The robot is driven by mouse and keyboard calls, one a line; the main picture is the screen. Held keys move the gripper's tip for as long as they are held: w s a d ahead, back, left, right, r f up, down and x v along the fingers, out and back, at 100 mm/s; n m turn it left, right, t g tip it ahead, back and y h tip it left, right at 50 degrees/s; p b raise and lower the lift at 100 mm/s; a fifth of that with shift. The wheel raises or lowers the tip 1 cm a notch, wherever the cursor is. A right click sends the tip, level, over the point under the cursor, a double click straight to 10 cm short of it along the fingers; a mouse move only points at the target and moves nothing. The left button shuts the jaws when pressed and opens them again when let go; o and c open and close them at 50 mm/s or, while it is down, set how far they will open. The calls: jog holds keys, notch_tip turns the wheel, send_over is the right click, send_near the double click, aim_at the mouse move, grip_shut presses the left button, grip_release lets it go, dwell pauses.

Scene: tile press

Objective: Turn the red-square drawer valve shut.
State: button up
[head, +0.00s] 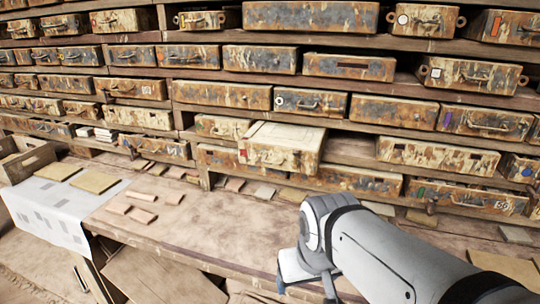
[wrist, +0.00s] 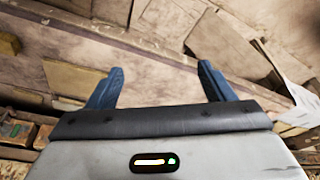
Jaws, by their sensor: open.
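A drawer with a small red square at the left of its front (head: 270,158) sticks out of the middle of the shelving in the head view, with its pale top showing. I cannot make out a valve on it at this size. My gripper (wrist: 160,75) is open in the wrist view, its two blue fingers wide apart with nothing between them. In the head view my arm reaches in from the lower right, and the gripper end is low over the bench front, below and apart from the drawer. The wrist view does not show this drawer.
Rows of rusty drawers (head: 220,97) fill the wooden shelving. The wooden bench (head: 215,225) below it holds loose tiles (head: 130,212) and a white sheet (head: 50,215) at left. A wooden crate (head: 25,160) stands at far left. The bench middle is mostly clear.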

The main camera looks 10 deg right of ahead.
jog(key=w+d+t, duration=0.2)
jog(key=w, duration=0.2)
jog(key=w+d+r+t+h, duration=0.1)
jog(key=w+d+t, duration=0.1)
jog(key=w, duration=0.2)
jog(key=w+d+m+t, duration=0.1)
jog(key=w+t, duration=0.1)
jog(key=w, duration=0.2)
jog(key=shift+w+d+r+h, duration=0.35)
jog(key=shift+w+d+h, duration=0.05)
jog(key=c, duration=0.7)
jog(key=w+r+t, duration=0.1)
jog(key=w, duration=0.1)
jog(key=w+d+r+t, duration=0.1)
jog(key=w+t, duration=0.1)
jog(key=w+d+r+t+p, duration=0.1)
jog(key=w, duration=0.1)
jog(key=shift+r, duration=0.1)
jog(key=shift+c, duration=1.2)
jog(key=n+t+y+p, duration=0.1)
jog(key=t+y+p, duration=0.2)
jog(key=t, duration=0.2)
send_near(296, 158)
jog(key=shift+w, duration=1.4)
jog(key=shift+w+a+r+p, duration=0.15)
jog(key=shift+w+p, duration=0.4)
jog(key=shift+w, duration=0.95)
jog(key=shift+w+a+r+p, duration=0.15)
jog(key=shift+w+p, duration=0.4)
jog(key=shift+w, duration=1)
